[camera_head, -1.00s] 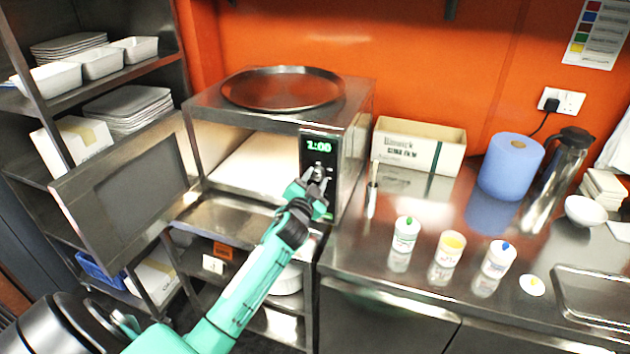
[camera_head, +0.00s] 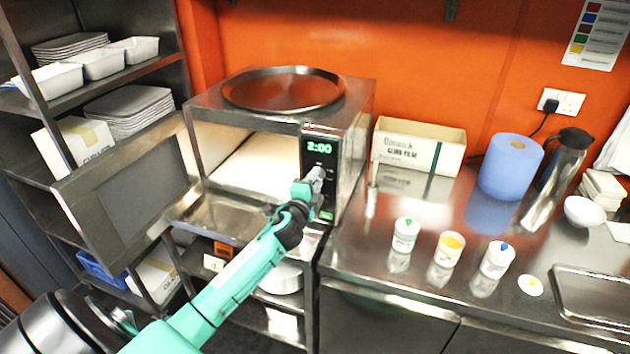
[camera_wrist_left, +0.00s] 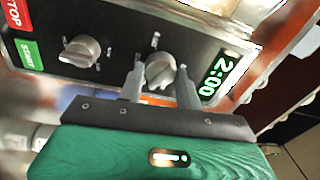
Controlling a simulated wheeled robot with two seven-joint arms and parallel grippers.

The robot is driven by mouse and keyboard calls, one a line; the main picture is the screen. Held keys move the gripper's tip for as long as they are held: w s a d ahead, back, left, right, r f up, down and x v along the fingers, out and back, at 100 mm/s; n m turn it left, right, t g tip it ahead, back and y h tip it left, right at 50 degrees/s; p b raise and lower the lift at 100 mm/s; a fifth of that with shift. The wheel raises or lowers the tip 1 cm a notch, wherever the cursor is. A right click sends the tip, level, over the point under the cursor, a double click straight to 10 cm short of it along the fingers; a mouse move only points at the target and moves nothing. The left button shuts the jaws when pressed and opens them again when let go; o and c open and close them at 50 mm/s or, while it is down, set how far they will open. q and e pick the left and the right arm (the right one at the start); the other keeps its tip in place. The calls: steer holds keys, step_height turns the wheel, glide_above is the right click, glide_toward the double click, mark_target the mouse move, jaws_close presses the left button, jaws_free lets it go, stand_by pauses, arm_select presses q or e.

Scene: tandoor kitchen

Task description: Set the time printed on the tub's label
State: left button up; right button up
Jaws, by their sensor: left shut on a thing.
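The microwave (camera_head: 360,120) stands with its door (camera_head: 125,190) swung open to the left. Its display (camera_head: 319,147) reads 2:00, and the display (camera_wrist_left: 217,77) reads the same in the left wrist view. My left gripper (camera_head: 315,178) is at the control panel. In the left wrist view my left gripper (camera_wrist_left: 160,75) has one finger on each side of the dial nearest the display (camera_wrist_left: 160,69), shut on it. Three small white tubs stand on the counter, a green-marked one (camera_head: 404,235), a yellow-topped one (camera_head: 449,249) and a blue-marked one (camera_head: 497,260). Their label print is too small to read. My right gripper is out of view.
A second dial (camera_wrist_left: 80,50), a red STOP button (camera_wrist_left: 17,13) and a green START button (camera_wrist_left: 29,55) share the panel. A round pan (camera_head: 283,90) lies on the microwave. A film box (camera_head: 418,146), blue roll (camera_head: 510,168) and flask (camera_head: 555,180) stand along the back.

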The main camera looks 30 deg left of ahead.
arm_select(q)
steer(key=shift+m, duration=0.4)
steer(key=o, duration=1)
steer(key=b+v, duration=0.4)
steer(key=v, duration=0.9)
steer(key=shift+s+d, duration=0.15)
steer(key=shift+s, duration=0.25)
steer(key=shift+f, duration=0.1)
